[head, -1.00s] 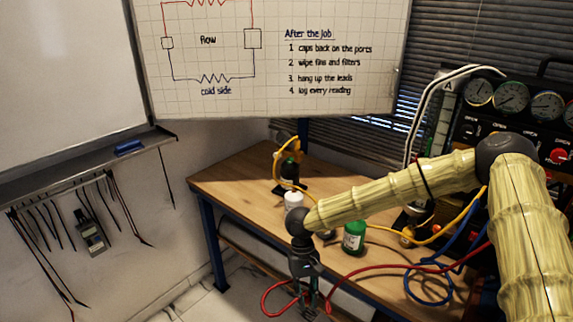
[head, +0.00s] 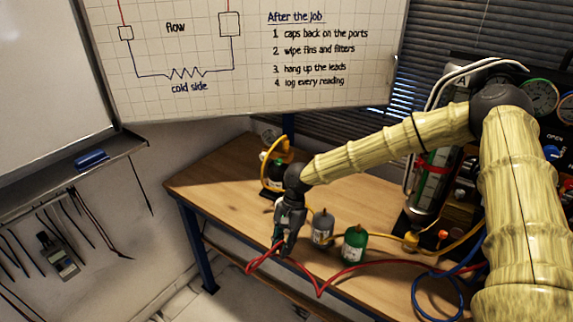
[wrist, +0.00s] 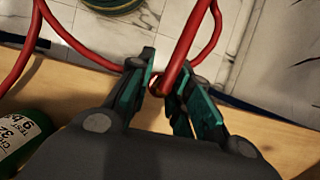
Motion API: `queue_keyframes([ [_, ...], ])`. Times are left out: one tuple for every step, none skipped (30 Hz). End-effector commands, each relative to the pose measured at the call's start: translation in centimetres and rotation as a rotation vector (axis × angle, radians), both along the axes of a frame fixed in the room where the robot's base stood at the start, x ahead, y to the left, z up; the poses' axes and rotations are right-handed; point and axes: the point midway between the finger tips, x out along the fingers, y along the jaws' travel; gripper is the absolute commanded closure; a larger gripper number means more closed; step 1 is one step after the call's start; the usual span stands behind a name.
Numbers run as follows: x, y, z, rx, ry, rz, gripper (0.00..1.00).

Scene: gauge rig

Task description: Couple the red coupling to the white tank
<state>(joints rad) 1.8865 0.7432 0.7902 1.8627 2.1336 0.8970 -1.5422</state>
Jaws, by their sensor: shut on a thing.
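My gripper (head: 284,246) points down over the front edge of the bench. In the wrist view its teal fingers (wrist: 163,82) are closed on the red coupling (wrist: 157,86) at the end of the red hose. The coupling is small and partly hidden between the fingers. The white tank is not clearly visible now; my gripper and wrist cover the area left of the grey tank (head: 322,228). A green tank (head: 354,244) stands to the right of the grey one; a green tank also shows at lower left in the wrist view (wrist: 22,136).
The red hose (head: 345,277) loops along the bench front. A blue hose (head: 424,300) and gauge panel (head: 540,95) are at right. The left bench top is clear.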

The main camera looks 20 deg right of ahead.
Motion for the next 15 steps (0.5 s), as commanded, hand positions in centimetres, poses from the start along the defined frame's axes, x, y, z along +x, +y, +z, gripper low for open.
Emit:
queue_keyframes([
  [0.8, 0.0, 0.7, 0.001, -0.001, -0.085, 1.0],
  [1.2, -0.1, 1.0, 0.001, 0.0, -0.136, 1.0],
  [1.7, -0.1, 1.3, 0.002, 0.002, -0.205, 1.0],
  [2.1, -0.2, 1.6, 0.003, 0.002, -0.255, 1.0],
  [2.4, -0.2, 1.9, 0.003, 0.002, -0.305, 1.0],
  [2.9, -0.3, 2.4, 0.004, 0.001, -0.368, 1.0],
  [3.2, -0.4, 2.7, 0.005, 0.001, -0.413, 1.0],
  [3.4, -0.5, 3.0, 0.004, 0.001, -0.458, 1.0],
  [3.8, -0.6, 3.5, 0.006, 0.0, -0.519, 1.0],
  [4.1, -0.7, 3.7, 0.007, 0.001, -0.563, 1.0],
  [4.4, -0.8, 4.0, 0.007, 0.002, -0.604, 1.0],
  [4.8, -0.9, 4.5, 0.008, 0.001, -0.66, 1.0],
  [5.1, -0.9, 4.8, 0.007, 0.001, -0.7, 1.0],
  [5.4, -1.0, 5.1, 0.009, 0.0, -0.739, 1.0],
  [5.8, -1.1, 5.6, 0.009, -0.001, -0.79, 1.0],
])
